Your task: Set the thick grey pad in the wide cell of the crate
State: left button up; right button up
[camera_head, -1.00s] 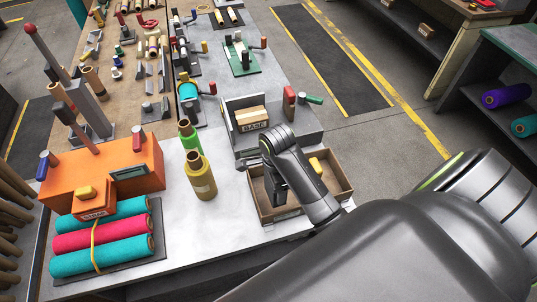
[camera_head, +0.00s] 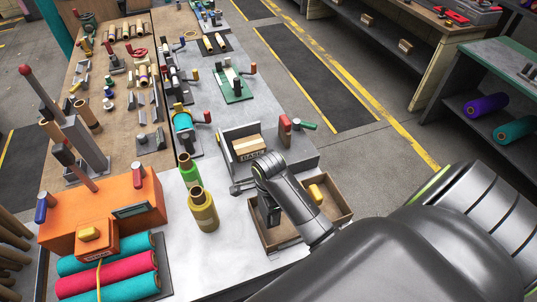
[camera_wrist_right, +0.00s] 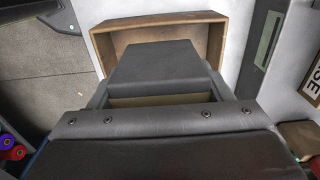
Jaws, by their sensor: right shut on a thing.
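The crate (camera_head: 341,216) is a shallow, open brown box at the front right of the white bench. It also shows in the wrist view (camera_wrist_right: 213,45). My right gripper (camera_head: 269,213) comes in from the right and points down over the crate's left part. In the wrist view it is shut on a dark grey block, the thick grey pad (camera_wrist_right: 155,62), which covers part of the crate. I cannot tell whether the pad touches the crate floor. The crate's cells are mostly hidden by my arm. My left gripper is not in view.
A yellow object (camera_head: 316,193) lies in the crate's right part. A grey stand with a block labelled BASE (camera_head: 250,147) is just behind the crate. Yellow (camera_head: 203,210) and green (camera_head: 189,170) rolls stand to its left. An orange machine (camera_head: 105,213) is further left.

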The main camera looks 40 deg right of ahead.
jog(key=shift+f, duration=0.15)
jog(key=shift+f, duration=0.2)
notch_tip(320, 180, down, 4)
jog(key=shift+f+b, duration=0.1)
jog(key=shift+b, duration=1)
jog(key=shift+f, duration=0.6)
jog(key=shift+f+b, duration=0.4)
jog(key=shift+f, duration=0.05)
jog(key=o, duration=1.3)
